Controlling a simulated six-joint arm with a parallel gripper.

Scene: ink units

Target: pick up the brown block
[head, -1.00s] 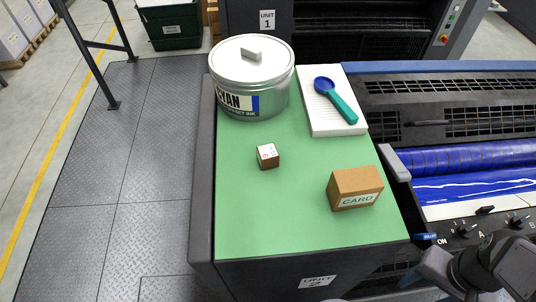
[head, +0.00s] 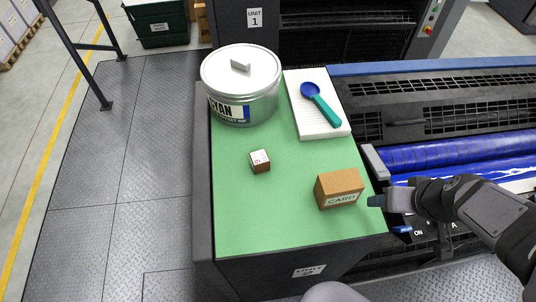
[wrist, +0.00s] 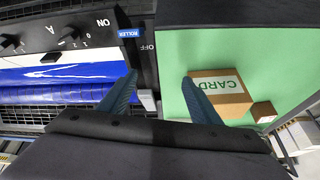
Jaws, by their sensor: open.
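The brown block (head: 260,163) is a small cube with dark brown sides and a pale printed top. It sits on the green mat (head: 255,225), left of the middle of the head view. A small brown cube, which looks like the same block (wrist: 264,111), shows at the right of the wrist view, beyond the carton. My gripper (head: 377,201) is at the mat's right edge, right of the carton and well apart from the block. In the wrist view my gripper (wrist: 158,78) has its two blue fingers spread, with nothing between them.
A cardboard carton (head: 339,188) marked CARD stands between my gripper and the block. A cyan ink tin (head: 240,85) and a white pad (head: 318,118) with a teal-handled blue scoop (head: 320,102) are at the back. The press's blue roller (head: 455,152) lies to the right.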

